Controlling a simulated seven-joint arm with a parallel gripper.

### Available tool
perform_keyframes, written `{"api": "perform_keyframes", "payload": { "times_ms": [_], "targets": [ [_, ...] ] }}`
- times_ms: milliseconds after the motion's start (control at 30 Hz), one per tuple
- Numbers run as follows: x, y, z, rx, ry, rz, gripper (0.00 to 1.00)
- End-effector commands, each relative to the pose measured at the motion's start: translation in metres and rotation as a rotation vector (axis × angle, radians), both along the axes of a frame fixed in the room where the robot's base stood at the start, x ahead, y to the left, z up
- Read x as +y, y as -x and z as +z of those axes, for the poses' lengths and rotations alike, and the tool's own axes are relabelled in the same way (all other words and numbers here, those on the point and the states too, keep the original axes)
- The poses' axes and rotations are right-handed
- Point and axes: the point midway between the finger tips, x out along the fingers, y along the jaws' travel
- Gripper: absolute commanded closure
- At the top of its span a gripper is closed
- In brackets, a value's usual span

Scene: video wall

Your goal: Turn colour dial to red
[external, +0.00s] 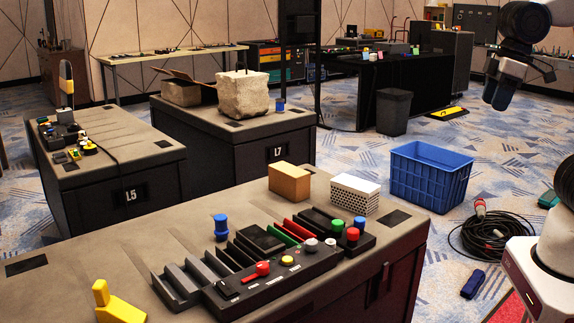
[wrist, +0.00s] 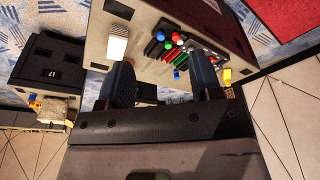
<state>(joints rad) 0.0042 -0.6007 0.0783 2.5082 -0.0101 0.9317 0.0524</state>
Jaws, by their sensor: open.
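A dark control panel (external: 270,285) lies on the near workbench. It carries a red handle (external: 262,268), a yellow knob (external: 287,260), a grey round knob (external: 311,244) and a whitish knob (external: 330,242). Red (external: 352,234), green (external: 337,225) and blue (external: 359,222) caps stand at its right end. I cannot tell which part is the colour dial or where it points. My gripper (external: 499,92) hangs high at the upper right, far from the panel. In the wrist view my gripper (wrist: 162,82) is open and empty, with the panel (wrist: 190,46) small beyond it.
A tan block (external: 289,183) and a white perforated block (external: 355,194) stand behind the panel. A blue knob-shaped piece (external: 221,228) and a yellow piece (external: 118,305) are on the bench (external: 150,235). A blue crate (external: 430,176) and coiled cable (external: 490,236) lie on the floor.

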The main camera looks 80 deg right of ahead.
Motion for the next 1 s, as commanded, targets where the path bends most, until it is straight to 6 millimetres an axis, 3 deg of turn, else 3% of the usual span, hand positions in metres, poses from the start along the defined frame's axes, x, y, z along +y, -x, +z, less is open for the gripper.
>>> {"api": "perform_keyframes", "payload": {
  "times_ms": [567,1000],
  "targets": [
    [0.011,-0.115,-0.018,0.058,-0.045,-0.194,0.41],
    [0.024,-0.209,-0.058,0.103,-0.072,-0.358,0.41]
  ]
}}
